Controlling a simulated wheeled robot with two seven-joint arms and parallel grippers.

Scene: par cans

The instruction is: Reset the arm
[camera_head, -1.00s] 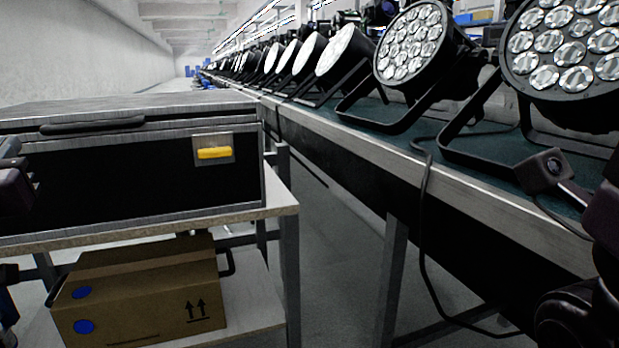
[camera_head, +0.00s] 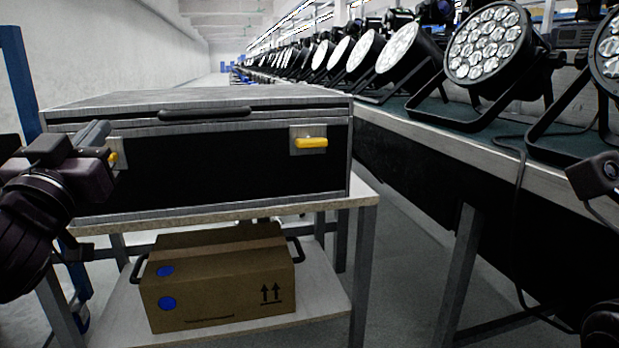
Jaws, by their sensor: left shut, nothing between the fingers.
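My left gripper (camera_head: 97,134) comes in from the left edge, in front of the left part of a black flight case (camera_head: 225,170). Its narrow grey fingers are shut with nothing between them, and they overlap the case's left latch in the picture. I cannot tell whether they touch the case. Dark parts of my right arm show at the right edge; the fingers of my right gripper are outside the picture.
The case stands on a cart (camera_head: 368,192), with a cardboard box (camera_head: 215,285) on its lower shelf. A long bench (camera_head: 440,140) at right carries a row of par cans (camera_head: 487,42). A cable (camera_head: 520,200) hangs from it. A floor gap separates cart and bench.

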